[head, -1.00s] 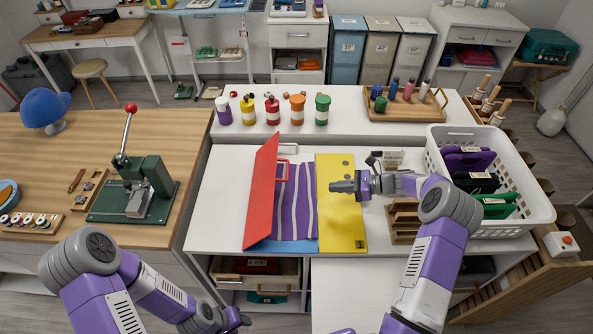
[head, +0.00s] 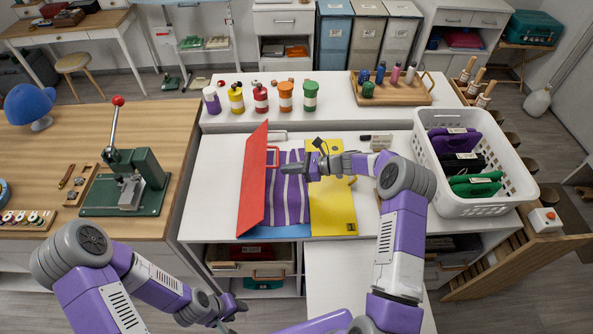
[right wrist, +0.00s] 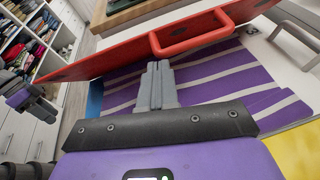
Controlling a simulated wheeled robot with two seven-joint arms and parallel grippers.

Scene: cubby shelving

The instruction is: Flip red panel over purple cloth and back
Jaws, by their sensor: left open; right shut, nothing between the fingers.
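The red panel (head: 254,180) stands tilted up along the left side of the folding board, with a red handle on its right face. It also shows in the right wrist view (right wrist: 120,51), handle near the top. The purple cloth (head: 290,195) with pale stripes lies flat on the blue middle panel (head: 275,232). The yellow panel (head: 333,207) lies flat at the right. My right gripper (head: 287,169) is shut and empty above the cloth, pointing left at the red panel; its fingers (right wrist: 157,72) are below the handle in the wrist view. My left gripper (head: 238,308) is low at the front, away from the board.
A white basket (head: 525,190) with folded items stands right of the board. Several paint bottles (head: 285,97) and a wooden tray (head: 392,97) stand behind. A green press (head: 137,180) stands on the left table.

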